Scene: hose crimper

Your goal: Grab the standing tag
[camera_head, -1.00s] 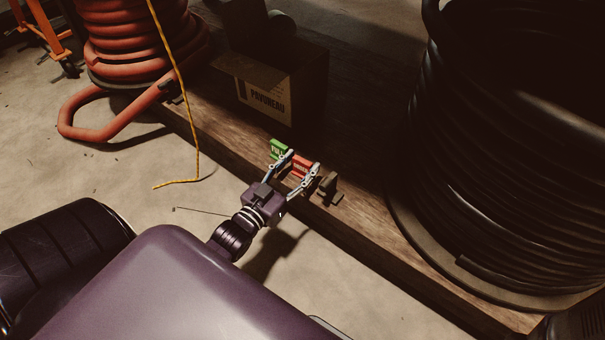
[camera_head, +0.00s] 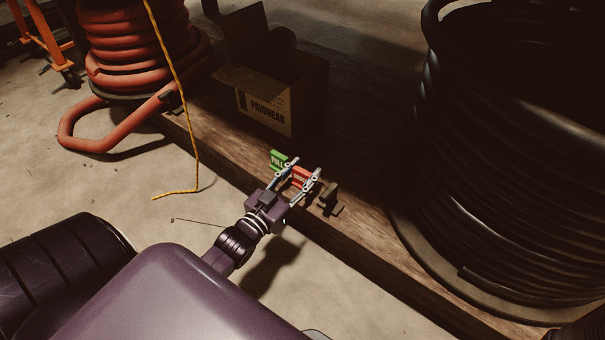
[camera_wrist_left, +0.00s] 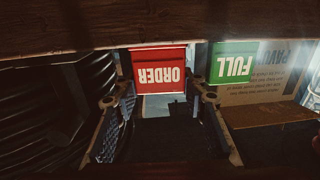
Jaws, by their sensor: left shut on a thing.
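A red tag (camera_head: 301,177) with the word ORDER stands at the front edge of the wooden platform. My left gripper (camera_head: 306,166) has one finger on each side of it and is shut on it. In the left wrist view the red tag (camera_wrist_left: 160,69) appears upside down between the fingertips (camera_wrist_left: 160,98). A green tag (camera_head: 278,160) reading FULL stands just left of it, outside the fingers; it also shows in the wrist view (camera_wrist_left: 232,63). My right gripper is not in view.
A small dark stand (camera_head: 330,200) is right of the gripper on the wooden platform (camera_head: 352,222). An open cardboard box (camera_head: 265,105) is behind the tags. A large black hose coil (camera_head: 500,170) fills the right; a red hose coil (camera_head: 135,45) and yellow cord (camera_head: 180,90) are left.

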